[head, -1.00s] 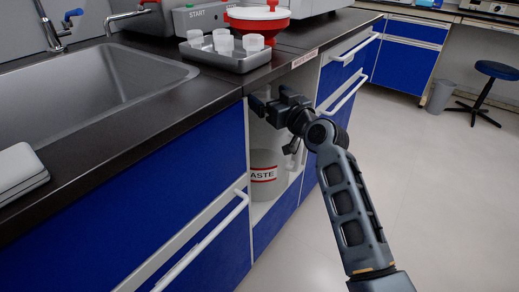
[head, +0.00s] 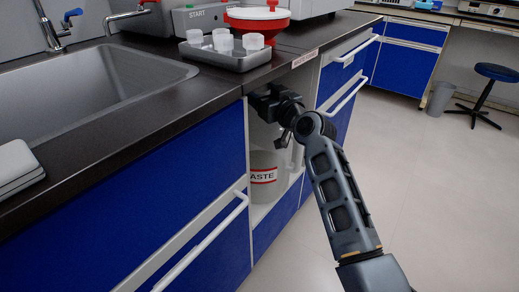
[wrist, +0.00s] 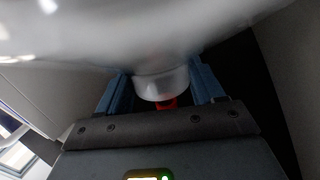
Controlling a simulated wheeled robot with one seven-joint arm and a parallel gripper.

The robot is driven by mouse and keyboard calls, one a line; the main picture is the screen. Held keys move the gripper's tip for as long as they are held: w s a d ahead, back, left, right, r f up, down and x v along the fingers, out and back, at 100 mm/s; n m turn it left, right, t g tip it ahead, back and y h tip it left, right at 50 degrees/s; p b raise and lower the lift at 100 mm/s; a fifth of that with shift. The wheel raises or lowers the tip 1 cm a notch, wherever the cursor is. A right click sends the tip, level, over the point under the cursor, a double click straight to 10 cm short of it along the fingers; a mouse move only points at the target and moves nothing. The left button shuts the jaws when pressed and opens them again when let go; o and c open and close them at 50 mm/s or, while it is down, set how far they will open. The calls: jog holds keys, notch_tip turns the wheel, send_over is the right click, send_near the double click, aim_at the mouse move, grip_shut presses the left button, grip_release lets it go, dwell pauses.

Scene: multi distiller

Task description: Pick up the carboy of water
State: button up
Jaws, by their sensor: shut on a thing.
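My gripper (head: 262,98) reaches into the open compartment under the counter. In the wrist view its two blue fingers (wrist: 160,92) are shut on a short whitish cap or neck (wrist: 161,84). A large glossy translucent body (wrist: 150,30), which looks like the carboy of water, fills the top of that view. Its label is out of sight. In the head view my gripper and the compartment edge hide the held part. A pale container (head: 266,165) with a red-edged label reading "ASTE" stands below my gripper on the compartment floor.
The black countertop (head: 120,135) edge hangs over the compartment. Blue drawers with white handles (head: 205,245) flank it. A metal tray of white cups (head: 215,58) and a red funnel (head: 258,22) stand above.

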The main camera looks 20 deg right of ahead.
grip_shut()
